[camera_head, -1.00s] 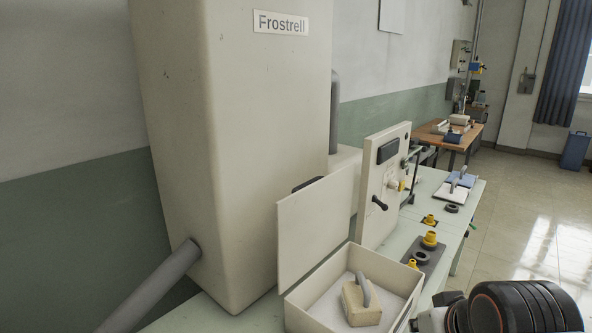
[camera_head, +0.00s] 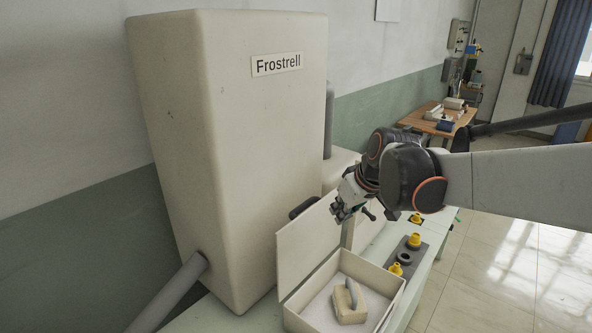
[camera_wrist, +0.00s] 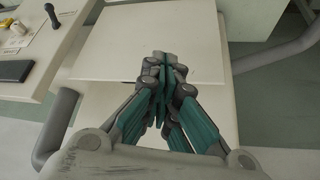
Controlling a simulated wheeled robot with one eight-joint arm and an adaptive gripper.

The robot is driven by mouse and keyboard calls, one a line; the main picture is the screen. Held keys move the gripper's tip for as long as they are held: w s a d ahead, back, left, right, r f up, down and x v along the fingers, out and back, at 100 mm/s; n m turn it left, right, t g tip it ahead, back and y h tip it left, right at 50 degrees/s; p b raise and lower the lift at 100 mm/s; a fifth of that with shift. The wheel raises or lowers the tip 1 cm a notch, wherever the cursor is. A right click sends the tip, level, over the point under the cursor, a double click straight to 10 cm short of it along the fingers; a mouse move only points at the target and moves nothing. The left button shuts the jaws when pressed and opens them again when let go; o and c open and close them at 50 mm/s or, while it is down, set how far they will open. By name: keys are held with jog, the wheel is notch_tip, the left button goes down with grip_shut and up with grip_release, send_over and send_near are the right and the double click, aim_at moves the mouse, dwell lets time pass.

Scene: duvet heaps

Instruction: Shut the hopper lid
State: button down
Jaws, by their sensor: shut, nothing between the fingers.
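The hopper is a shallow cream open-topped box (camera_head: 388,282) at the bottom of the head view. Its flat cream lid (camera_head: 300,250) stands raised along the left side, open. My gripper (camera_head: 338,213) is shut and empty, close to the lid's upper right edge in the head view; whether they touch I cannot tell. In the wrist view the shut fingers (camera_wrist: 166,62) are in front of a flat cream panel (camera_wrist: 120,40), which seems to be the lid.
A block with a grey handle (camera_head: 349,302) lies in the box. The tall cream Frostrell cabinet (camera_head: 235,160) stands behind the lid. A black lever (camera_wrist: 52,17) shows in the wrist view. Yellow fittings (camera_head: 414,240) stand on the bench to the right.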

jog(key=w+a+n+g+y+p, duration=0.15)
jog(key=w+a+n+p, duration=0.25)
jog(key=w+a+p, duration=0.65)
jog(key=w+a+f+p, duration=0.1)
jog(key=w+a+f, duration=0.1)
jog(key=w+f, duration=0.3)
jog(key=shift+d+p+x, duration=0.25)
jog(key=shift+p+x, duration=0.05)
jog(key=shift+x, duration=0.95)
jog(key=shift+f, duration=0.1)
